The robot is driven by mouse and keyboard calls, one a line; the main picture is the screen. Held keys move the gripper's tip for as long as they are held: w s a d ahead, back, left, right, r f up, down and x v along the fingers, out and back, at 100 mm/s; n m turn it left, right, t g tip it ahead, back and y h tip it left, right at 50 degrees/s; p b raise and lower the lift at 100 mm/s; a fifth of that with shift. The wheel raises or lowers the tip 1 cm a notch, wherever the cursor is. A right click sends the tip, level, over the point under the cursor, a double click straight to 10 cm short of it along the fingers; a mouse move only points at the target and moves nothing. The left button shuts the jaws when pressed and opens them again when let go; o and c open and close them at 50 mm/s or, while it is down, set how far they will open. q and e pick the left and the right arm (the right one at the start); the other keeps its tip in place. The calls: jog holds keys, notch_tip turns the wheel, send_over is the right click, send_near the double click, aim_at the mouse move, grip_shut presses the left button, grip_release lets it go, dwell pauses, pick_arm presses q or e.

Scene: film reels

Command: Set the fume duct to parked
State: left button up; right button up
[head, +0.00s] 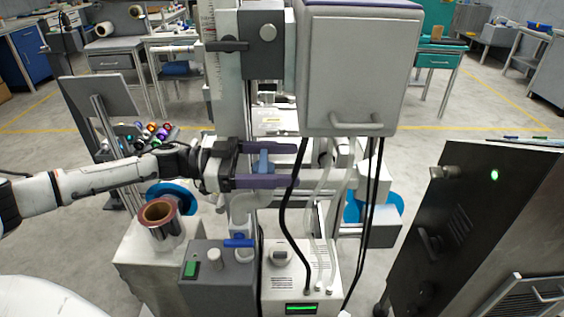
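My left gripper (288,165) reaches in from the left at the middle of the head view. Its two dark fingers are spread apart, one above the other. A small blue handle-like part (263,162) shows between the fingers, and I cannot tell whether they touch it. Below the gripper is a pale, bent pipe (242,208), which looks like the fume duct. A blue lever (239,242) is at its lower end. Which setting the duct is in cannot be read. My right gripper is not in view.
A grey box (350,70) with a bar handle hangs at upper centre, with black cables below it. A dark cabinet (470,225) stands at right. Open floor lies between machine and cabinet.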

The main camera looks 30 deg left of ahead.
pick_arm(q)
jog(key=b+v, duration=0.1)
jog(key=v, duration=0.8)
jog(key=shift+f, duration=0.1)
jog(key=shift+s+a, duration=0.3)
jog(key=shift+a, duration=0.3)
